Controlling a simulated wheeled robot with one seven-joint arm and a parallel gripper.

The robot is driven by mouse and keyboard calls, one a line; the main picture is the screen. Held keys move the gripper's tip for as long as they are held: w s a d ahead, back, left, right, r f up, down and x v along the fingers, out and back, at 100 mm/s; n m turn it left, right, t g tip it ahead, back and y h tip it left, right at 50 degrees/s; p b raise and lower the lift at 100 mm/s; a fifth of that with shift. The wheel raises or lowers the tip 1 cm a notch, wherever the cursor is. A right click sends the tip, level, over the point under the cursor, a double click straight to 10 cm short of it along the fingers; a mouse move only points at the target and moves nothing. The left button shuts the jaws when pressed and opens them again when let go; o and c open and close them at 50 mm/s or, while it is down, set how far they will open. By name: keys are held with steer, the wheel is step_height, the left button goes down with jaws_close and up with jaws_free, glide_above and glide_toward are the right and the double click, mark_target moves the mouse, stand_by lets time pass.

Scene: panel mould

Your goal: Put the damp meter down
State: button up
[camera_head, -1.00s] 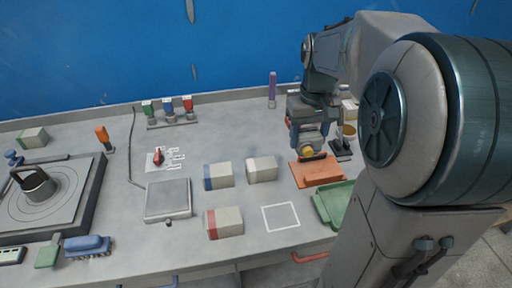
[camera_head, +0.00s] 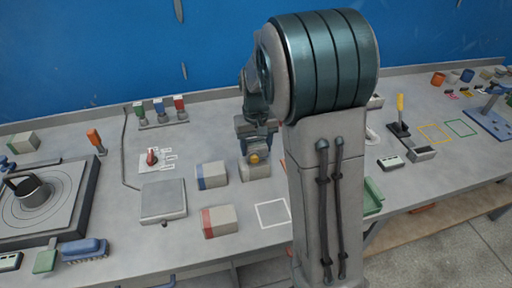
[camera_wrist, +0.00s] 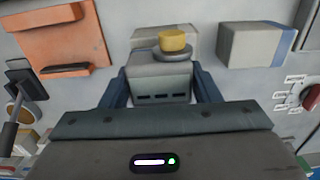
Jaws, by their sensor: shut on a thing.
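The damp meter, a grey body with a yellow round end, is held in my gripper (camera_head: 256,150). Its yellow end (camera_head: 254,159) shows just below the fingers. In the wrist view the damp meter (camera_wrist: 172,42) sits between the two blue fingers (camera_wrist: 160,88), which are shut on it. A plain pale block (camera_head: 258,173) lies directly behind or below the meter's end; it is partly hidden in the wrist view (camera_wrist: 140,38). I cannot tell whether the meter touches the block. My arm hides part of the bench right of the gripper.
A blue-striped block (camera_head: 212,176) and a red-striped block (camera_head: 220,221) stand close by on the bench. A white square outline (camera_head: 272,201) is bare. An orange tray (camera_wrist: 62,42) lies left in the wrist view. A flat grey plate (camera_head: 163,201) lies further left.

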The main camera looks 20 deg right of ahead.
steer(key=shift+f, duration=0.7)
steer(key=shift+f, duration=0.25)
steer(key=o, duration=1.2)
steer(key=shift+r, duration=0.1)
steer(key=shift+o, duration=0.2)
steer(key=shift+r, duration=0.1)
